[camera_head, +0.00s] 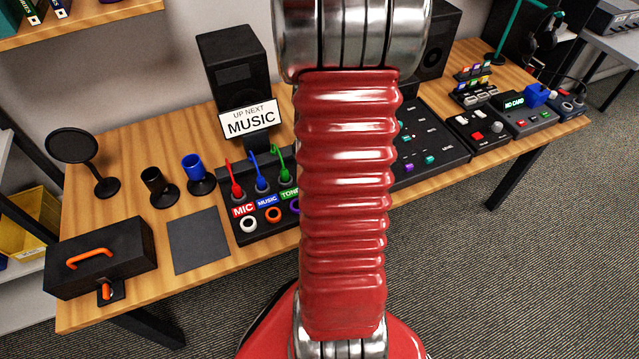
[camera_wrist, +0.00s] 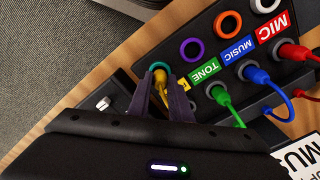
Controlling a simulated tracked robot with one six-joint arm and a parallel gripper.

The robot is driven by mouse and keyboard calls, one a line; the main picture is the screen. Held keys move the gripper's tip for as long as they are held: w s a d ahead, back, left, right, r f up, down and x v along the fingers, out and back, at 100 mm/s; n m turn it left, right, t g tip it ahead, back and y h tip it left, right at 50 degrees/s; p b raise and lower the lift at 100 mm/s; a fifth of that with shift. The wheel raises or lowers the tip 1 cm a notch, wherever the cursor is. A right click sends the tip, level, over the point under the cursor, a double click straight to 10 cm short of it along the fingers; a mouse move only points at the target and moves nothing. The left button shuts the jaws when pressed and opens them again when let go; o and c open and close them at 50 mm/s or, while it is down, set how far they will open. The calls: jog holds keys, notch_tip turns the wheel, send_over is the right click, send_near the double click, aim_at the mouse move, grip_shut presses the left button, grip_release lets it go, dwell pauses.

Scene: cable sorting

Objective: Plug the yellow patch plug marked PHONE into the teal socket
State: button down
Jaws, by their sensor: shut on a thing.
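In the wrist view the yellow plug (camera_wrist: 163,80) is between the two dark fingers of my gripper (camera_wrist: 164,93), which is shut on it. The teal socket (camera_wrist: 158,66) is a ring right at the plug's tip. The plug overlaps the ring's near edge; I cannot tell whether it touches or is inside. A yellow label (camera_wrist: 184,84) shows beside the right finger, mostly hidden, so its word cannot be read. In the head view my red arm hides the gripper, yellow plug and teal socket.
White (camera_head: 248,225), orange (camera_head: 273,214) and purple (camera_wrist: 192,50) sockets line the panel. Red (camera_head: 236,188), blue (camera_head: 262,182) and green (camera_head: 285,175) plugs stand behind them with cables. A sign (camera_head: 250,118) reads UP NEXT MUSIC. A grey mat (camera_head: 198,240) lies bare at left.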

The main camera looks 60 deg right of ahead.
jog(key=shift+f, duration=0.25)
dwell(0.3)
jog(key=c, duration=1.5)
grip_release()
jog(key=shift+c, duration=0.2)
jog(key=shift+o, duration=0.4)
jog(key=o, duration=0.4)
jog(key=shift+s+r, duration=0.1)
jog(key=shift+r, duration=0.05)
jog(key=shift+r, duration=3.35)
